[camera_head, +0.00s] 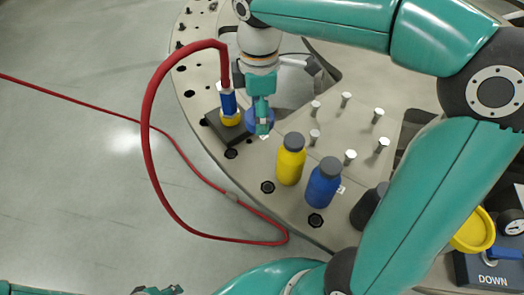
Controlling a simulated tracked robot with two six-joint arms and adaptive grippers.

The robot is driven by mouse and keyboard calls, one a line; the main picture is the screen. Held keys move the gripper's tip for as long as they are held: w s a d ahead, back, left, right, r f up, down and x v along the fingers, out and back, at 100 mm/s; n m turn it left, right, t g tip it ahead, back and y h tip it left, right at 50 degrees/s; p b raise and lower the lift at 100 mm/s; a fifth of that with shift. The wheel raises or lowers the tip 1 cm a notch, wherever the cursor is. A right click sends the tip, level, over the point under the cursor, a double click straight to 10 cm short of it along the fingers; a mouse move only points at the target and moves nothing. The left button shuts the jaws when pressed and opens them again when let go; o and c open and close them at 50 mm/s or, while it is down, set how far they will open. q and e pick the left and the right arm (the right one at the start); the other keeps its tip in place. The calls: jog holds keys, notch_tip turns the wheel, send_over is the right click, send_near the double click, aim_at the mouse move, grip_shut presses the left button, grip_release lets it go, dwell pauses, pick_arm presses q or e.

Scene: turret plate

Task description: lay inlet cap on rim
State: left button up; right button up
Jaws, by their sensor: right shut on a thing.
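My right gripper (264,127) points down over the rim (205,125) of the pale round plate. It is shut on a blue round piece (252,122), which looks like the inlet cap and is partly hidden behind the fingers. I cannot tell whether the cap touches the plate. Just left of it is the inlet fitting, with a blue collar (228,103) and a yellow ring (230,118) on a dark block (222,132). A red hose (147,130) runs from its top. My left gripper (158,290) barely shows at the bottom edge; its jaws are unclear.
A yellow bottle (290,163) and a blue bottle (323,186) stand on the plate close to the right gripper. Several metal pegs (346,99) stand behind them. A yellow round lid (474,232) and a panel marked DOWN (490,272) are at right. The floor at left is clear except for hose.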

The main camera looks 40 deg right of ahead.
send_over(260, 156)
notch_tip(260, 156, down, 8)
jog(key=shift+f+b, duration=0.1)
jog(key=shift+b, duration=0.2)
jog(key=shift+f, duration=2.15)
jog(key=shift+f+b, duration=0.15)
jog(key=shift+b, duration=0.15)
jog(key=o, duration=0.9)
jog(key=shift+o, duration=0.2)
jog(key=shift+r, duration=0.2)
notch_tip(260, 156, up, 12)
jog(key=shift+p, duration=0.75)
jog(key=shift+w, duration=0.1)
